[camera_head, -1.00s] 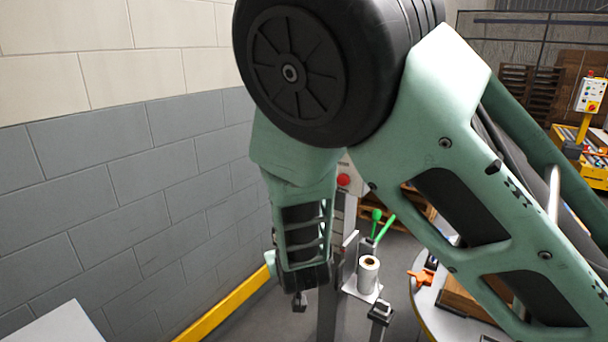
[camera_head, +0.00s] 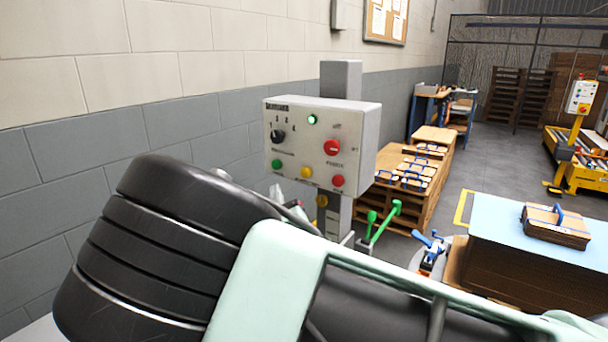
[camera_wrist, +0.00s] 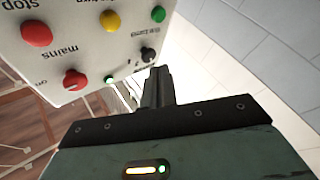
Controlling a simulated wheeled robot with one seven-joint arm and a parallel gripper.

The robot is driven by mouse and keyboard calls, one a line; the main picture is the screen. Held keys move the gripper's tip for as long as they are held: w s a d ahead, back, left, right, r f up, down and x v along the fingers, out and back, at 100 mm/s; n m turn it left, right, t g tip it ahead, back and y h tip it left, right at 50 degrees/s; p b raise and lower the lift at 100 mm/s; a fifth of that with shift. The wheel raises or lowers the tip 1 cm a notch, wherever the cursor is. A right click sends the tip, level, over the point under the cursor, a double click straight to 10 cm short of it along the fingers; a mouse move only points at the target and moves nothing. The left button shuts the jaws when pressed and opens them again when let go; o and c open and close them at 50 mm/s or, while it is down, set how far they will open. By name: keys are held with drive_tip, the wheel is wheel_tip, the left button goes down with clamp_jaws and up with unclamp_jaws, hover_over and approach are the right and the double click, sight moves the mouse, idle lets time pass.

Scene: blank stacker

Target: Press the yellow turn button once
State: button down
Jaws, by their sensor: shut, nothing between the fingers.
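The yellow turn button (camera_head: 306,172) is on the lower front of a pale grey control box, between a green button (camera_head: 277,165) and a red stop button (camera_head: 337,181). In the wrist view the box appears upside down, with the yellow button (camera_wrist: 110,21) near the top, left of the green one. My gripper (camera_wrist: 158,72) is shut and empty. Its dark fingertips appear just below the black selector knob (camera_wrist: 148,55) in the picture, apart from the yellow button. Whether they touch the box cannot be told. In the head view my arm hides the gripper.
The red mains switch (camera_head: 332,147) and a lit green lamp (camera_head: 312,119) share the panel. A post (camera_head: 340,80) carries the box beside the block wall. Green-handled levers (camera_head: 385,222) stand below right. A pale blue-topped stack (camera_head: 500,225) stands at right.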

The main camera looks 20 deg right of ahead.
sight(306, 173)
drive_tip(key=shift+w+d, duration=0.85)
drive_tip(key=shift+d, duration=0.35)
drive_tip(key=shift+w+d, duration=0.9)
drive_tip(key=shift+d, duration=0.25)
drive_tip(key=shift+w+d, duration=0.85)
drive_tip(key=shift+d, duration=0.35)
drive_tip(key=shift+w+d, duration=0.25)
drive_tip(key=shift+d, duration=0.1)
